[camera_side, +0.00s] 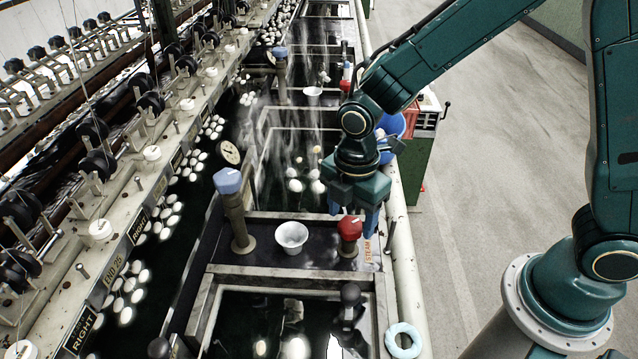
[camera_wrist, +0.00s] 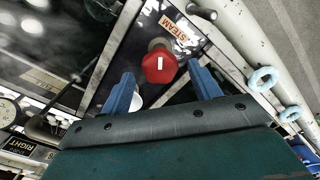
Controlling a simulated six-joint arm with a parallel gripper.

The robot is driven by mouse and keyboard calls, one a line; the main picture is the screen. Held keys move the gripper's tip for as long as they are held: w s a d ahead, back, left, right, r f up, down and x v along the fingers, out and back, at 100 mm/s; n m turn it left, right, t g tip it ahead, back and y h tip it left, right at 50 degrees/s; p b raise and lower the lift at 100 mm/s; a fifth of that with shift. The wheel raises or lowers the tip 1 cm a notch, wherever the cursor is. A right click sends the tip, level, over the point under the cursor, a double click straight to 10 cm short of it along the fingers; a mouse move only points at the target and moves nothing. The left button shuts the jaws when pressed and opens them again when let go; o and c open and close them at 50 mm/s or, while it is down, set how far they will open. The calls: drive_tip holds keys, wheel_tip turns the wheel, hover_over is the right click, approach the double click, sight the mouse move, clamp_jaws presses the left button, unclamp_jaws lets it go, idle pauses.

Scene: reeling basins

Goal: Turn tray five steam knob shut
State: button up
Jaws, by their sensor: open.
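A red steam knob (camera_side: 350,228) stands on the dark panel beside an orange STEAM label (camera_side: 367,250). In the wrist view the red knob (camera_wrist: 159,66) has a short white mark on its top, and the STEAM label (camera_wrist: 174,29) lies just above it. My gripper (camera_side: 368,218) is open, its blue fingers pointing down close behind the knob in the side view. In the wrist view my gripper's fingertips (camera_wrist: 161,75) sit on either side of the knob, with gaps; I cannot tell whether they reach down to its height.
A white cup (camera_side: 291,237) and a blue-topped post (camera_side: 231,190) stand left of the knob. A pale pipe (camera_side: 404,250) runs along the right, with a light blue ring (camera_side: 404,340) near the front. A basin (camera_side: 285,320) with dark water lies in front.

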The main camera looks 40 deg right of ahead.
drive_tip(key=shift+f, duration=0.85)
drive_tip(key=c, duration=1)
drive_tip(key=shift+o, duration=0.2)
drive_tip(key=shift+m, duration=3.5)
drive_tip(key=o, duration=1)
drive_tip(key=shift+c, duration=0.2)
